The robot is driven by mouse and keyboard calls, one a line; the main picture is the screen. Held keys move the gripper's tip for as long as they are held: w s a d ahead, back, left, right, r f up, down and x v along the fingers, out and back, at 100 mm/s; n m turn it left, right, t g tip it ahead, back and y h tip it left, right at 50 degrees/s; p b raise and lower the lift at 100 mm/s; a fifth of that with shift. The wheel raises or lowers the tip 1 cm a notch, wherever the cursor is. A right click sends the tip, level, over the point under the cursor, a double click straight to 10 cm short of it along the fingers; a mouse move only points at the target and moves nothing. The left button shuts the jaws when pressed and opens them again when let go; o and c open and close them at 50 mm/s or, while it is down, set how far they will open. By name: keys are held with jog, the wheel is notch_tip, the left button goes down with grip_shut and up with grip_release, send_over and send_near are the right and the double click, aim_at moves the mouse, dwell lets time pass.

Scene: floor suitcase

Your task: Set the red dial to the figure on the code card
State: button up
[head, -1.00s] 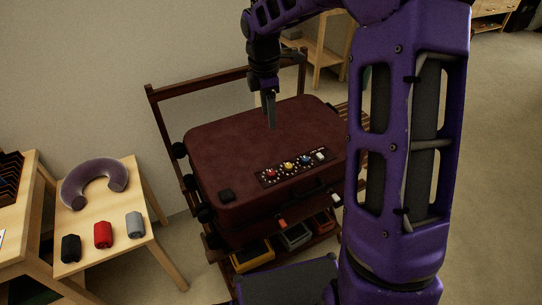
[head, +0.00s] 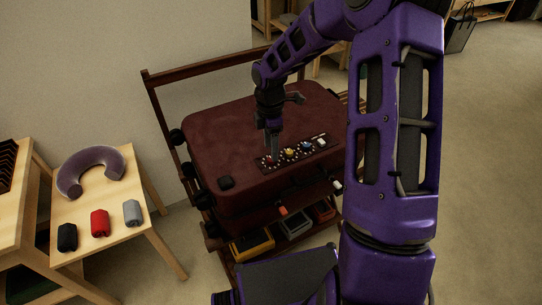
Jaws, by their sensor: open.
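The dark red suitcase (head: 225,135) lies flat on a wooden rack. A black dial panel (head: 312,153) on its top carries a red dial (head: 268,161) at the left, a yellow dial (head: 289,153) and a blue dial (head: 306,146). My gripper (head: 274,157) points down at the left end of the panel, at or just above the red dial and partly covering it. Its jaws are open; whether they touch the dial I cannot tell. The dial settings are too small to read. I cannot make out a code card.
A small wooden table (head: 120,205) at the left holds a grey-purple neck pillow (head: 88,168) and black, red and grey rolls. Yellow, grey and red cases sit on the rack's lower shelf. Open floor (head: 480,200) lies to the right.

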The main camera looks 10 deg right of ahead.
jog(key=shift+f, duration=1.6)
grip_shut()
